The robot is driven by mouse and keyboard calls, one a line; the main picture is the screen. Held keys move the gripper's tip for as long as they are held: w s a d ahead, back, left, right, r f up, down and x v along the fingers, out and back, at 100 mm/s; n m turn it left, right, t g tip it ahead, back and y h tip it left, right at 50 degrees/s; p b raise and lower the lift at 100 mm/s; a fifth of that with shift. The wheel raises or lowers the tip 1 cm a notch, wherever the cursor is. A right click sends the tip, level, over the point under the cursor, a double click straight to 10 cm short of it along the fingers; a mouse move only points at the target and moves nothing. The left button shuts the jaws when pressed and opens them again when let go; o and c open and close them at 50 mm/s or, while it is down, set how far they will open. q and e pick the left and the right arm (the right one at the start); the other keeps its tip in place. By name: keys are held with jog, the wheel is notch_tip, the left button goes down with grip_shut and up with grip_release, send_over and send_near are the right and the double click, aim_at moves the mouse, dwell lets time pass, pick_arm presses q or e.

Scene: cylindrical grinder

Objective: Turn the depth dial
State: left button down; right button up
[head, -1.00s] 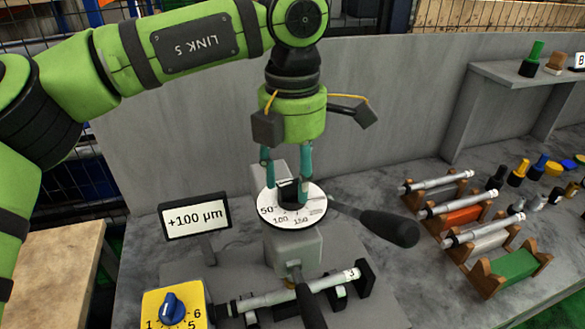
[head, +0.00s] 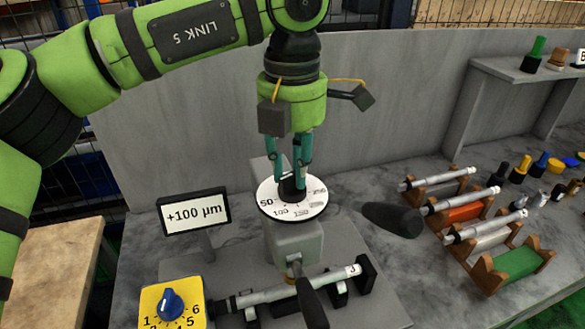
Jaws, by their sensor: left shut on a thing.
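The depth dial is a white disc (head: 268,205) with black numbers such as 50, 100 and 150 and a black knob (head: 291,189) at its middle. It sits on top of a grey machine post (head: 293,245). My left gripper (head: 291,180) points down from above, its teal fingers shut on the knob. The fingers partly hide the knob and the far side of the dial. A display (head: 195,214) to the left reads +100 µm. My right gripper does not show.
A yellow panel with a blue selector (head: 170,304) stands at front left. A grey shaft (head: 290,292) lies in front. Wooden racks with shafts and a green block (head: 515,266) stand at right.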

aim_at(291, 171)
pick_arm(q)
jog(key=n+b, duration=0.1)
jog(key=n, duration=0.2)
jog(key=shift+f+b, duration=0.2)
jog(key=shift+b, duration=0.15)
jog(key=shift+s+a+r+n+b, duration=0.1)
jog(key=shift+n+b, duration=0.4)
jog(key=shift+n, duration=0.7)
jog(key=c, duration=1)
grip_release()
jog(key=shift+c, duration=0.2)
jog(key=shift+r, duration=0.2)
notch_tip(291, 171, up, 12)
